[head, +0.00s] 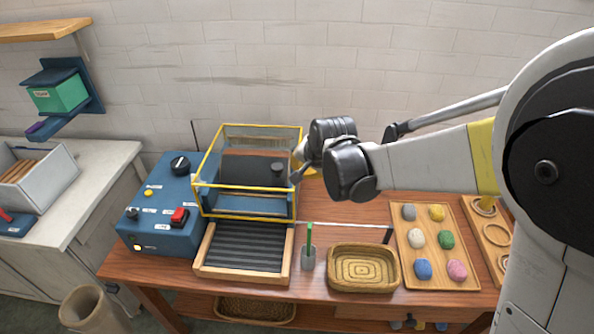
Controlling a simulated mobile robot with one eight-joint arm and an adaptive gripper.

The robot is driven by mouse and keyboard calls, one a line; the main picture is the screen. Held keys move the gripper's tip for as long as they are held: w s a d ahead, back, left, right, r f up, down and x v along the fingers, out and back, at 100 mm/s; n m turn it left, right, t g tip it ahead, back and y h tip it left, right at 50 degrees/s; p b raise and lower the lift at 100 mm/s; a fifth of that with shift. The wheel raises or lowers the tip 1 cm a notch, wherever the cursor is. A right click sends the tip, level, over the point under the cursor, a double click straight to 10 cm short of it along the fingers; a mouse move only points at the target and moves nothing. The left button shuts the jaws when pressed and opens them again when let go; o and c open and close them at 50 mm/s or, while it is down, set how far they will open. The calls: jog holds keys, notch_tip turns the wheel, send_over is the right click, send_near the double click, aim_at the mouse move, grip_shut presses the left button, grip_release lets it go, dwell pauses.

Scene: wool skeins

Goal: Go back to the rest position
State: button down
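My arm reaches in from the right over the wooden table (150,266). Its black wrist hangs above the table's back, near the yellow-framed clear guard (262,133). My gripper (302,165) is small and partly hidden by the wrist, at the guard's right side in the picture. I cannot tell whether it is open or shut, or whether it touches the guard. No skein shows in it. Several wool skeins, among them a pink one (457,270) and a green one (446,239), lie in a wooden tray (403,280) at the right.
A blue control box (155,205) with a red switch stands left of the guard. A ribbed black feed bed (243,246) lies in front of it. A woven basket (335,281) looks empty. A small cup (308,260) holds a green stick. A side counter (95,165) is left.

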jog(key=p+v, duration=0.1)
jog(key=v, duration=0.5)
jog(key=s+d+n+h+b, duration=0.15)
jog(key=s+d+b, duration=0.35)
jog(key=s+d, duration=0.6)
jog(key=s+d+f+n+h+b, duration=0.1)
jog(key=s+d+f+b, duration=0.3)
jog(key=s+d, duration=0.5)
jog(key=s+f+n, duration=0.1)
jog(key=s, duration=0.2)
jog(key=shift+d+f+n+t, duration=0.15)
jog(key=shift+d+n+t, duration=0.2)
jog(key=shift+d+t, duration=0.05)
